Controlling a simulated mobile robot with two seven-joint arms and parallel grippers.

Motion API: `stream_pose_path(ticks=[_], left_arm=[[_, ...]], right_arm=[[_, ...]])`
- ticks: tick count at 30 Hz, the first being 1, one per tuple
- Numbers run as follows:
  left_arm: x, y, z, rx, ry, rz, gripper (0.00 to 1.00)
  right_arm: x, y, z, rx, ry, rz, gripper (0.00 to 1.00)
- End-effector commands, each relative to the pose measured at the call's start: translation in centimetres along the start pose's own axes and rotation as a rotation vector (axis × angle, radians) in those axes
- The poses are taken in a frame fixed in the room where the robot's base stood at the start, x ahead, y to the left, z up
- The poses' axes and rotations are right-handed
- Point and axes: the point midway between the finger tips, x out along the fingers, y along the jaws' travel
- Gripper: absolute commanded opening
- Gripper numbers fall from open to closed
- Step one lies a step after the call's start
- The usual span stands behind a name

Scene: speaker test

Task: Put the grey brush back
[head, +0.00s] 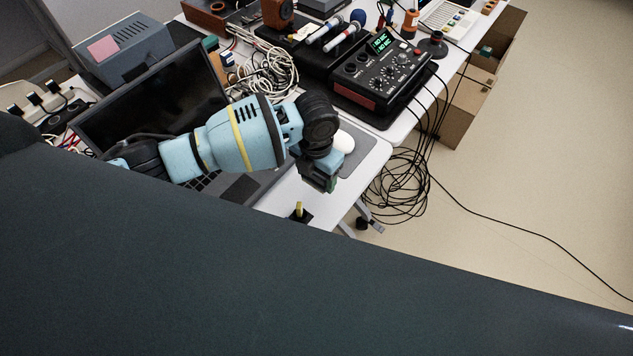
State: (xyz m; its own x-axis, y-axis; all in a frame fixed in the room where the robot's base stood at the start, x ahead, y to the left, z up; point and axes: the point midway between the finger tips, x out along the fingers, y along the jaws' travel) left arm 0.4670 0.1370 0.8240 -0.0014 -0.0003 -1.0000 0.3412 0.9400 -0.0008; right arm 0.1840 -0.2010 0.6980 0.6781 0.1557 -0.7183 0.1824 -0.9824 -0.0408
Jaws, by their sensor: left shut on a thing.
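My left gripper (322,184) is at the end of the pale blue arm that comes in from the left. It is above the front right part of the white table (285,200), left of the table's right edge. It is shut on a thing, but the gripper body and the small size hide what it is. I cannot make out a grey brush for certain anywhere. A small black block with a yellow upright piece (298,210) is on the table's front edge, below and left of the gripper. My right gripper is not in view.
An open laptop (150,100) lies behind my arm. A white mouse (344,142) sits on a grey mat (368,152). A black mixer (382,75), coiled pale cables (262,72) and microphones (330,35) crowd the back. Black cables (400,185) hang off the right edge.

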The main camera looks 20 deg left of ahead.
Motion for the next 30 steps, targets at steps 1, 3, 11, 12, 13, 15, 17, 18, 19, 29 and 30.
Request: stream_pose_path(ticks=[1, 3, 11, 12, 13, 15, 17, 18, 19, 29, 30], left_arm=[[0.1, 0.0, 0.0, 0.000, -0.001, 0.000, 0.46], [0.1, 0.0, 0.1, 0.000, -0.003, 0.000, 0.46], [2.1, 0.0, 0.0, -0.001, 0.001, 0.001, 0.46], [2.7, 0.0, 0.0, -0.001, 0.002, 0.000, 0.46], [3.2, 0.0, -0.1, -0.001, 0.003, 0.000, 0.46], [3.8, 0.0, 0.0, 0.000, 0.001, 0.000, 0.46], [4.0, 0.0, 0.0, 0.000, -0.001, 0.001, 0.46], [3.9, 0.0, 0.1, 0.000, -0.002, 0.001, 0.46], [3.9, 0.0, 0.1, 0.000, -0.003, 0.001, 0.46], [4.3, 0.0, 0.0, 0.000, -0.001, 0.001, 0.71], [4.3, 0.0, 0.0, 0.000, -0.001, 0.001, 0.77]], right_arm=[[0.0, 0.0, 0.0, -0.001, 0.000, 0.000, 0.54], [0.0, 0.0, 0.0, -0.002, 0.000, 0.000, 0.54], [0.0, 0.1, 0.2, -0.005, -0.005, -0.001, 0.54], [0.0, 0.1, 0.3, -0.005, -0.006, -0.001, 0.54], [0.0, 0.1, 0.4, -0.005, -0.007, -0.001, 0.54], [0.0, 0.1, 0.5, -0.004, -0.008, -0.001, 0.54], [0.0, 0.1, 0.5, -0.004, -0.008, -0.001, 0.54], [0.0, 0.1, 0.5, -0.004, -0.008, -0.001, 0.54], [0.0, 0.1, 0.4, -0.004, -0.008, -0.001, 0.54], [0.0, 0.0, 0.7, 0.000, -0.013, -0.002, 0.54], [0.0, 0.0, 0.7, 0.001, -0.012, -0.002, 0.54]])
